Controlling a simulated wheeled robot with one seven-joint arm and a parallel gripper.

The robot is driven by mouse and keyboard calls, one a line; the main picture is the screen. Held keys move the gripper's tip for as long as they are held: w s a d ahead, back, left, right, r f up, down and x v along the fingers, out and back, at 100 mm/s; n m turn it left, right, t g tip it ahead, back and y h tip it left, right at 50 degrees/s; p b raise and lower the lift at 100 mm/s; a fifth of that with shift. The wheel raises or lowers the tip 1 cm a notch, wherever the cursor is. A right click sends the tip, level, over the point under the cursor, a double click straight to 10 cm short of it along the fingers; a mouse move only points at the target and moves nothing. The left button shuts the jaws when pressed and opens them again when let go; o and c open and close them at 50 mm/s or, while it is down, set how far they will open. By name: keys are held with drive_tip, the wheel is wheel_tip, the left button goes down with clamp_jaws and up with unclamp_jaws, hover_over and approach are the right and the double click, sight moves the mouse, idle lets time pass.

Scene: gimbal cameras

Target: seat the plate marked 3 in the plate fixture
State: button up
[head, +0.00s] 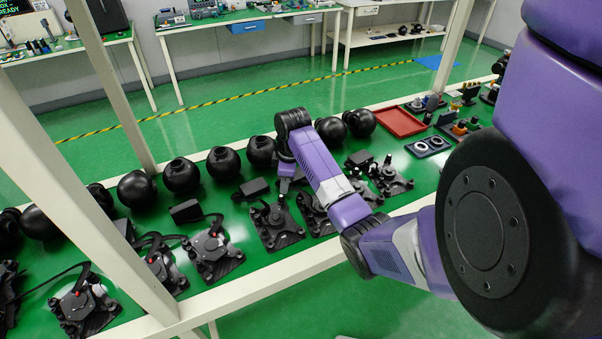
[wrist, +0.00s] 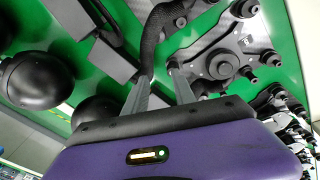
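My gripper (head: 284,184) is low over the green bench, at the back edge of a black fixture (head: 277,226) with upright posts. In the wrist view its two grey fingers (wrist: 160,90) stand apart, with a gap between them. A black braided cable (wrist: 155,35) runs by the fingertips; I cannot tell whether they touch it. A dark three-armed plate (wrist: 222,62) with round posts lies beyond the fingers. Similar fixtures stand in a row, one with a grey plate (head: 209,246) on it. I cannot read a number 3 on any plate.
Several black spheres (head: 182,175) line the back of the bench. Black boxes (head: 254,187) and cables lie between them and the fixtures. A red tray (head: 399,121) and small parts are at the right. White frame posts (head: 115,90) rise at the left.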

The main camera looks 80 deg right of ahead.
sight(301, 193)
drive_tip(key=shift+n+g+y, duration=0.5)
drive_tip(key=shift+g+y, duration=0.2)
drive_tip(key=shift+g, duration=0.2)
drive_tip(key=s, duration=0.1)
drive_tip(key=s+r, duration=0.1)
drive_tip(key=s, duration=0.1)
drive_tip(key=s+d, duration=0.1)
drive_tip(key=s, duration=0.1)
drive_tip(key=shift+r, duration=0.4)
drive_tip(key=shift+f+p, duration=0.45)
drive_tip(key=shift+f, duration=3.35)
drive_tip(key=shift+c, duration=0.4)
clamp_jaws()
drive_tip(key=shift+r+p, duration=2.8)
drive_tip(key=shift+r, duration=1.7)
